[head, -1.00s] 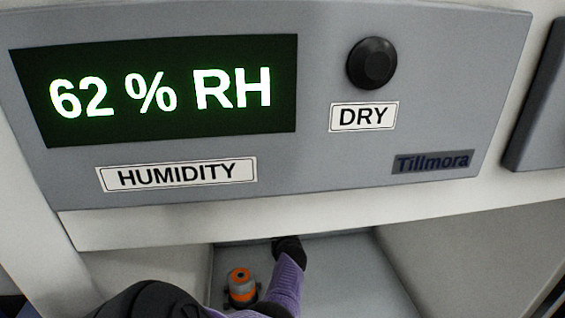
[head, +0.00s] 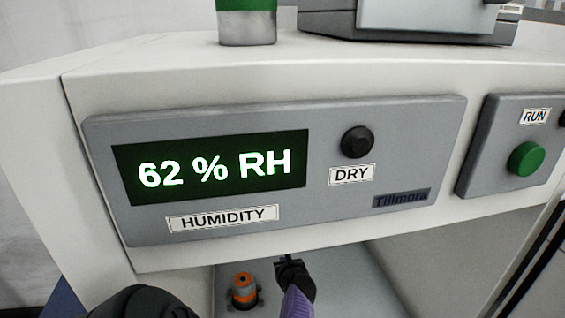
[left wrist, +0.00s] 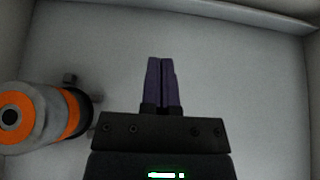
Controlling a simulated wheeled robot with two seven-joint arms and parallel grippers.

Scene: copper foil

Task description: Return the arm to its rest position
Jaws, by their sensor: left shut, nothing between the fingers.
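My left gripper (head: 288,262) shows at the bottom of the head view, below the humidity panel, with its purple arm link behind it. In the left wrist view its two purple fingers (left wrist: 161,82) are together with nothing between them. It is in the open space under the panel, apart from the orange and grey cylinder beside it. My right gripper does not show in either view.
An orange and grey cylinder (head: 243,290), also in the left wrist view (left wrist: 40,115), stands left of the gripper. Above is the humidity panel (head: 420,150) reading 62 % RH, with a black DRY knob (head: 357,142). A green RUN button (head: 525,158) is at right.

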